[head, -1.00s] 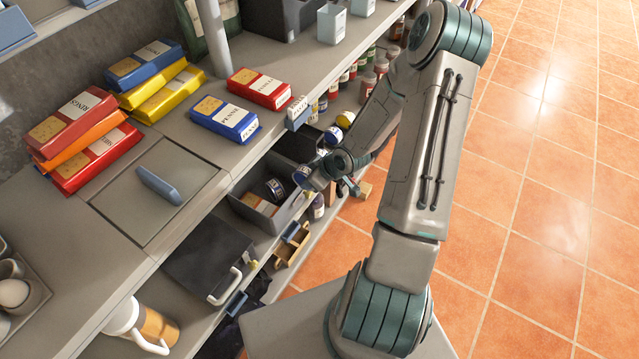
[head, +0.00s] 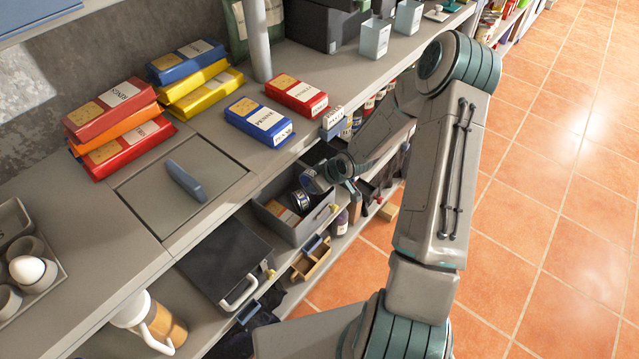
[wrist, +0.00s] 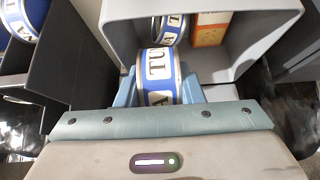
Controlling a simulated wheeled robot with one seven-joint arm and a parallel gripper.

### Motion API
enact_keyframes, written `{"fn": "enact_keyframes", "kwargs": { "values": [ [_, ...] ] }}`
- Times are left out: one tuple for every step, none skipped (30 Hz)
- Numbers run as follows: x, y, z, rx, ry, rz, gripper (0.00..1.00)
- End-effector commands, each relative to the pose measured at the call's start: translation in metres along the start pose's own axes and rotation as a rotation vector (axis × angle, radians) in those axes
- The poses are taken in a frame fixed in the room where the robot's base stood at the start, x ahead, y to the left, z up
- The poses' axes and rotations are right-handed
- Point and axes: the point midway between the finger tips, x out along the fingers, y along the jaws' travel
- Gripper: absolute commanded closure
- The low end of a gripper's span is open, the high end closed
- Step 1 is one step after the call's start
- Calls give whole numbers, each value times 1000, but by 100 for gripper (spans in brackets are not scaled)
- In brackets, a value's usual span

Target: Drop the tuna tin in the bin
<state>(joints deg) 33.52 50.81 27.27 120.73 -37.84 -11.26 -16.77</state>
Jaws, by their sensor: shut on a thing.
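The tuna tin (wrist: 160,78), with a blue and white label, is between the blue fingers of my gripper (wrist: 160,92) in the wrist view. My gripper is shut on it. The tin is at the near opening of a grey bin (wrist: 118,32), which holds another blue-and-white tin (wrist: 168,28) and an orange-brown box (wrist: 210,30). In the head view my gripper (head: 318,182) is at the upper edge of the grey bin (head: 312,228) on the lower shelf, with the tin in the bin (head: 300,200) beside it. My arm partly hides this spot.
A dark lidded case (head: 225,262) and a small wooden tray (head: 311,260) are near the bin. Another tin (wrist: 20,18) shows at the wrist view's upper left. The tiled floor is clear.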

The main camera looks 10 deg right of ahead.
Motion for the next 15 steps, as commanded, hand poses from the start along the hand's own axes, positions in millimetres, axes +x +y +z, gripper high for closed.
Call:
{"fn": "enact_keyframes", "kwargs": {
  "values": [
    [8,0,5,0,1,0,93],
    [11,0,7,-1,1,0,93],
    [14,0,9,-1,1,0,93],
    [16,0,11,-1,1,0,93],
    [18,0,12,-1,1,0,93],
    [21,0,14,0,1,0,93],
    [23,0,16,0,1,0,93],
    [25,0,17,0,1,0,93],
    [27,0,18,0,1,0,93],
    [29,0,20,0,1,0,93],
    [30,0,20,0,1,0,93],
    [32,0,21,0,1,0,93],
    [32,0,22,0,1,0,93],
    [33,0,23,0,1,0,93],
    [34,0,23,0,1,0,93]
  ]
}}
